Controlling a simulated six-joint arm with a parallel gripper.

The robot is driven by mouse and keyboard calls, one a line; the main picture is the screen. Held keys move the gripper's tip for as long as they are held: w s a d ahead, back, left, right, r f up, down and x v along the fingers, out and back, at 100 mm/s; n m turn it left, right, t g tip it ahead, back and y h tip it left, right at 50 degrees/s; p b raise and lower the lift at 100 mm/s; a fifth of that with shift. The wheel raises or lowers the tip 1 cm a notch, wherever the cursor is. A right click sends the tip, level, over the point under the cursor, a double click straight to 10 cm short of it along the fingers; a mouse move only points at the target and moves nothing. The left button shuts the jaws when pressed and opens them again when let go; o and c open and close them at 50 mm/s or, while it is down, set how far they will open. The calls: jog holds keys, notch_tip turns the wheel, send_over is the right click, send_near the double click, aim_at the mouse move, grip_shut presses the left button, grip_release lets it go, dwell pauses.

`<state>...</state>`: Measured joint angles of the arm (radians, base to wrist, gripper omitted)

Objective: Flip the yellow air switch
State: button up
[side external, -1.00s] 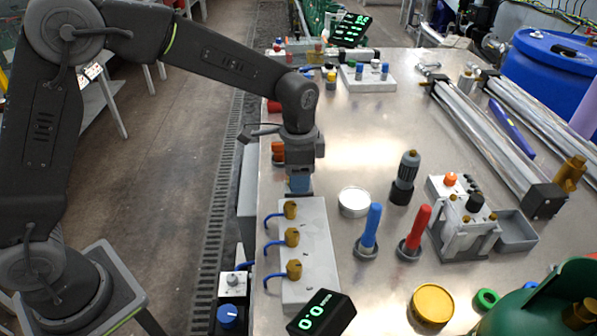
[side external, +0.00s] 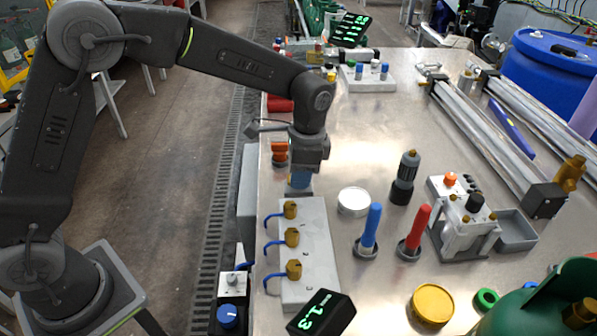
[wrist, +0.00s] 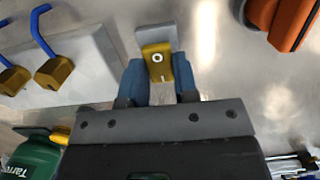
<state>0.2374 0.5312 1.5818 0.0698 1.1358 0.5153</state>
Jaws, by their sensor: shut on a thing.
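The yellow air switch (wrist: 156,64), marked O and I, sits against a light grey block (wrist: 158,38) in the wrist view. My gripper (wrist: 161,82) is shut on it, with one blue finger on each side. In the side view my gripper (side external: 300,180) is low at the table's left edge, beyond the white valve block. It hides the switch there. The black display (side external: 321,313) at the front shows 1.3 in green digits.
A white block (side external: 317,265) with several brass fittings and blue hoses lies just in front of my gripper. An orange-red part (side external: 279,151) stands close behind it. Blue (side external: 370,228) and red (side external: 415,230) handles stand upright to the right.

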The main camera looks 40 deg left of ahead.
jog(key=shift+w+d+g+y, duration=0.1)
jog(key=shift+g+y, duration=0.3)
jog(key=o, duration=0.9)
jog(key=v, duration=1.3)
jog(key=shift+d+r, duration=0.1)
jog(key=shift+r, duration=0.3)
